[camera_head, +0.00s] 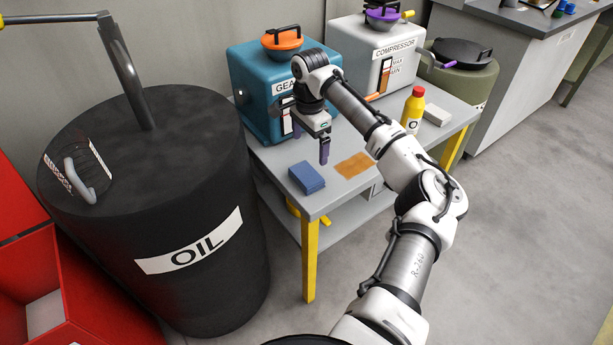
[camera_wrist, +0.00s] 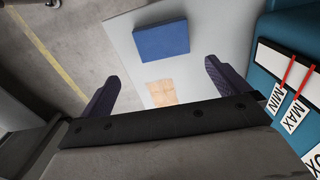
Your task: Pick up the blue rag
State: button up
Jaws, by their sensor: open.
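The blue rag (camera_head: 306,177) is a folded, flat block on the near left corner of the grey table (camera_head: 340,200). In the wrist view the blue rag (camera_wrist: 161,40) lies beyond my fingertips, toward the top of the picture. My gripper (camera_head: 310,145) is open and empty, above the table between the rag and the blue-green gear box. It is apart from the rag. In the wrist view the two fingers of my gripper (camera_wrist: 160,85) stand wide apart, with an orange-brown cloth (camera_wrist: 163,93) showing between them on the table.
The orange-brown cloth (camera_head: 355,165) lies right of the rag. A blue-green gear box (camera_head: 262,95) and a white compressor box (camera_head: 365,65) stand at the table's back. A yellow bottle (camera_head: 412,112) and white block (camera_head: 437,116) are at the right. A black oil drum (camera_head: 200,190) stands left.

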aim_at(309, 172)
jog(key=f+p, duration=0.1)
jog(key=f, duration=0.4)
jog(key=f+p, duration=0.1)
jog(key=f, duration=0.5)
jog(key=shift+w+a+f, duration=0.1)
jog(key=shift+w, duration=0.1)
jog(key=c, duration=0.7)
